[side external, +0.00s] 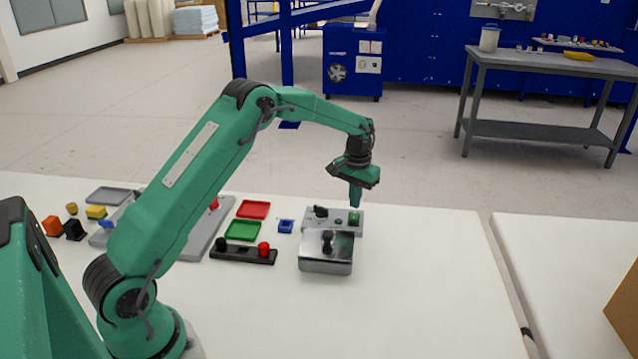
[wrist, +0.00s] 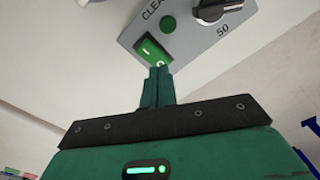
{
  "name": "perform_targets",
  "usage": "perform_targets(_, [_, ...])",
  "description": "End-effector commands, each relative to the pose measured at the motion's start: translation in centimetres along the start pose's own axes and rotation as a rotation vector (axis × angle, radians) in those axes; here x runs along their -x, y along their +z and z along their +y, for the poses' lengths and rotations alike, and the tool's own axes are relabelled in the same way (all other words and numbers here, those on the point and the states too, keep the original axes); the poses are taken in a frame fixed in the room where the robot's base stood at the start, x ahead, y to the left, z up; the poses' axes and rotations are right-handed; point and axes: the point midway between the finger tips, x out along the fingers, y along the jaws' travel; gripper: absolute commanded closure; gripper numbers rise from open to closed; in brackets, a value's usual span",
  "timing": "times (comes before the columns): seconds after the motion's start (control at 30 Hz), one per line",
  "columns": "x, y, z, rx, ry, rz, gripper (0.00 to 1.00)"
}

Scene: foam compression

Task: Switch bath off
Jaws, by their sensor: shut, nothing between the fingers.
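The bath (side external: 326,262) is a metal box with a shiny lid and a black lid knob, on the white table. Its grey control panel (side external: 332,229) lies along its far side. A green rocker switch (wrist: 150,50) sits on the panel, marked with a line at one end and a circle at the other. My gripper (wrist: 160,70) is shut and empty, its fingertips at the circle end of the switch. I cannot tell whether they touch it. In the side view my gripper (side external: 355,204) points down over the panel's right end.
A round green light (wrist: 169,25) and a black dial (wrist: 212,10) are beside the switch. Left of the bath are a blue block (side external: 286,227), a black bar with knobs (side external: 243,255), and red (side external: 253,209) and green (side external: 243,230) trays. The table right of the bath is clear.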

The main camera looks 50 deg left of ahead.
Motion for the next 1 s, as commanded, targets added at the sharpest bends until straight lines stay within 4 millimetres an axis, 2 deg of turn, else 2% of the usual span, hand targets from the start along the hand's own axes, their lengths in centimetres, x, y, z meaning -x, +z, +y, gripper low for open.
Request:
perform_targets(0.7, [4.2,-0.1,0.0,0.0,0.0,0.003,1.0])
perform_targets(1.0, [5.0,0.0,0.0,0.0,0.0,0.002,1.0])
